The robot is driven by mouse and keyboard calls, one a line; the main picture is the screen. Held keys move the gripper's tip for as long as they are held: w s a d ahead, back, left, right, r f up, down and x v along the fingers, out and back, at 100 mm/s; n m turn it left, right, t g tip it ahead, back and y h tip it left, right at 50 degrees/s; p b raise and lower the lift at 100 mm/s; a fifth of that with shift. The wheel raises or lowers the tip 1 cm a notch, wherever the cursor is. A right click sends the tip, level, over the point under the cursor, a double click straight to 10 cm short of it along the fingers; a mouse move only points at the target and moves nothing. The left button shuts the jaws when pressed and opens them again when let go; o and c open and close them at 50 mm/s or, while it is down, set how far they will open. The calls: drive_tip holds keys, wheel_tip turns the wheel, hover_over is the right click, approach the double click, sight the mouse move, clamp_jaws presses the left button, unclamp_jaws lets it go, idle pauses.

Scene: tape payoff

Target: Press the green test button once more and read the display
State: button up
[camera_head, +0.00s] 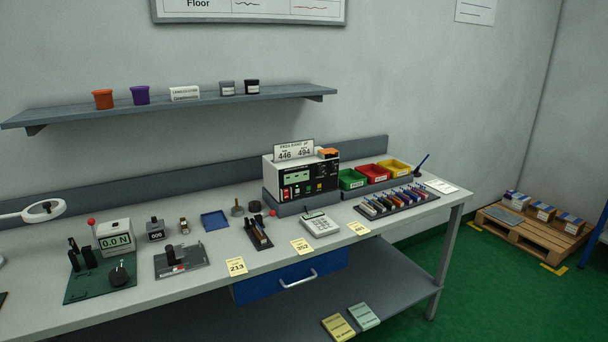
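The tester (273,184) is a white box with a black front, standing on a grey base at the back of the bench. Its greenish display (297,177) faces me, but the reading is too small to make out. A row of small coloured controls (298,190) sits below the display. I cannot tell for certain which one is the green test button. A sign (294,151) on top reads "PASS BAND pF 446 494". An orange item (329,153) lies on top at the right. My gripper is not in view.
In front of the tester are a white keypad device (320,226) and yellow tags (302,246). Green (351,179), red (373,174) and yellow (394,167) bins stand to its right, behind a rack (398,203). A force gauge (115,241) reading "0.0 N" is at left.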

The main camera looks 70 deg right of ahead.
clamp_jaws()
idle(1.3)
